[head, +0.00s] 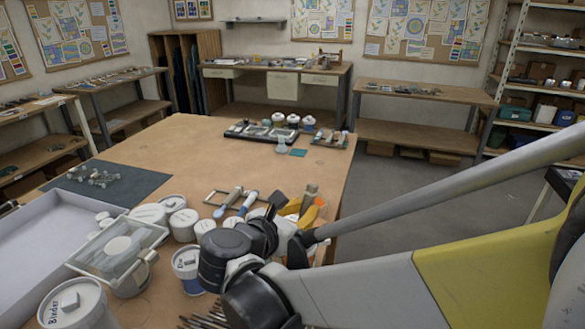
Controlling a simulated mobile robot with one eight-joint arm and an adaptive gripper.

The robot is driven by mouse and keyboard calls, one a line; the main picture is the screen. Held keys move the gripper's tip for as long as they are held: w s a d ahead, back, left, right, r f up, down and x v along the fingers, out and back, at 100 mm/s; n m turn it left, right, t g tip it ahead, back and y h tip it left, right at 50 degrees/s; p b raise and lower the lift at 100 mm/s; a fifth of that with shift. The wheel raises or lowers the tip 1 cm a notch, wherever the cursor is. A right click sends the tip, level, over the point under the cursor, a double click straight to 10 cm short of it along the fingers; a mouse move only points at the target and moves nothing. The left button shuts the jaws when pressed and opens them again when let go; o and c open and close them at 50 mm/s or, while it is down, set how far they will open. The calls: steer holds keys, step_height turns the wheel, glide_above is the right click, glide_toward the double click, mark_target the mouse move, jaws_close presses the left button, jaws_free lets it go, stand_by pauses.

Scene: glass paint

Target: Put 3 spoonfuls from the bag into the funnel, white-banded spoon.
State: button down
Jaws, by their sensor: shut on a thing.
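My gripper (276,203) is only partly in view, beyond my dark wrist. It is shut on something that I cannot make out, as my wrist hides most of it. Left of it, a light-handled tool (228,204) and a blue-handled tool (249,204) lie by a pale open frame (214,197). I cannot tell whether either is the white-banded spoon. A small pale, funnel-like piece (281,146) stands further back on the table, beside a teal square; I cannot be sure it is the funnel. I cannot make out the bag.
White lidded tubs (183,225), a tub labelled Binder (76,305) and a clear-lidded box (120,246) crowd the near left, by a large pale tray (40,232). Orange-yellow tools (308,214) lie right of my gripper. A dark tray of jars (262,131) is at the back. The table's middle (190,155) is clear.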

mark_target(308, 196)
steer(key=shift+w+d+r+p, duration=0.15)
steer(key=shift+d+r+p, duration=0.05)
steer(key=shift+r+p, duration=0.5)
steer(key=shift+w+d+r+p, duration=0.15)
steer(key=shift+r+p, duration=0.35)
steer(key=shift+r, duration=0.3)
step_height(308, 196, up, 4)
steer(key=p, duration=0.3)
steer(key=shift+r+p, duration=0.25)
steer(key=shift+p, duration=0.05)
steer(key=shift+f, duration=0.1)
